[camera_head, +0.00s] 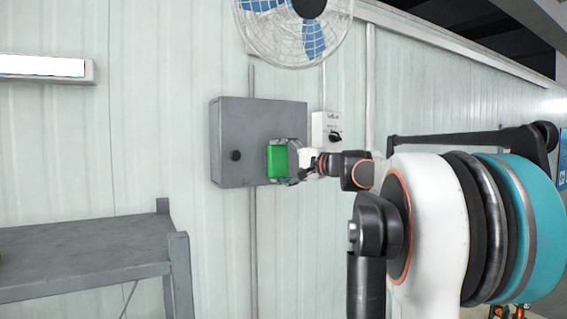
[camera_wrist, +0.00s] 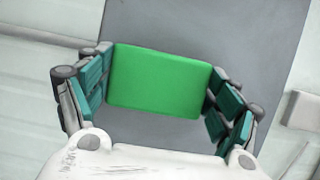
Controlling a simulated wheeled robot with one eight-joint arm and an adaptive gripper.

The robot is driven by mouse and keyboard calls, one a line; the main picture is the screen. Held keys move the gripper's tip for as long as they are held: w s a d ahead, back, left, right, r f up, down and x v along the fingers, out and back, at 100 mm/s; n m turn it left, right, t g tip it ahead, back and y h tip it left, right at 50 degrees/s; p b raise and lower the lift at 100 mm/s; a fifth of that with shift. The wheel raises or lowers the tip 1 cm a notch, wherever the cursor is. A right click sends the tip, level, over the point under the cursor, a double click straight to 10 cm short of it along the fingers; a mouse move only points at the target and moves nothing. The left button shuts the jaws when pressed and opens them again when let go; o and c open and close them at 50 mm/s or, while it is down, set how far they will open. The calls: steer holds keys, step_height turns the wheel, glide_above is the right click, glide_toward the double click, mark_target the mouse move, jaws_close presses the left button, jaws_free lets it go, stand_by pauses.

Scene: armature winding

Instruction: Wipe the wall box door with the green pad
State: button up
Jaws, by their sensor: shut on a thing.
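The wall box is grey, and its door (camera_head: 250,120) faces me with a dark round knob (camera_head: 236,155) at its lower left. My gripper (camera_head: 284,161) is at the lower right part of the door. It is shut on the green pad (camera_head: 277,161). In the wrist view the pad (camera_wrist: 158,80) sits between the fingers of my gripper (camera_wrist: 160,88), with the grey door (camera_wrist: 180,25) behind it. The pad is at or very near the door face; I cannot tell whether it touches.
A small white switch box (camera_head: 326,130) with a black knob is on the wall just right of the wall box. A caged fan (camera_head: 295,30) hangs above. A grey metal table (camera_head: 90,250) stands at the lower left.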

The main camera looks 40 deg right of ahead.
steer(key=shift+w+a, duration=0.2)
steer(key=shift+a, duration=0.5)
steer(key=shift+w+a, duration=0.15)
steer(key=shift+a, duration=0.55)
steer(key=shift+s+d, duration=0.2)
steer(key=shift+d, duration=0.55)
steer(key=shift+s+d, duration=0.15)
steer(key=shift+d, duration=0.6)
steer(key=shift+s+d, duration=0.2)
steer(key=shift+d, duration=0.55)
steer(key=s+a, duration=0.2)
steer(key=s, duration=0.6)
steer(key=shift+s, duration=0.35)
steer(key=s+a, duration=0.3)
steer(key=s, duration=0.8)
steer(key=s+a+p, duration=0.1)
steer(key=s+a, duration=0.2)
steer(key=s, duration=0.9)
steer(key=shift+s, duration=0.2)
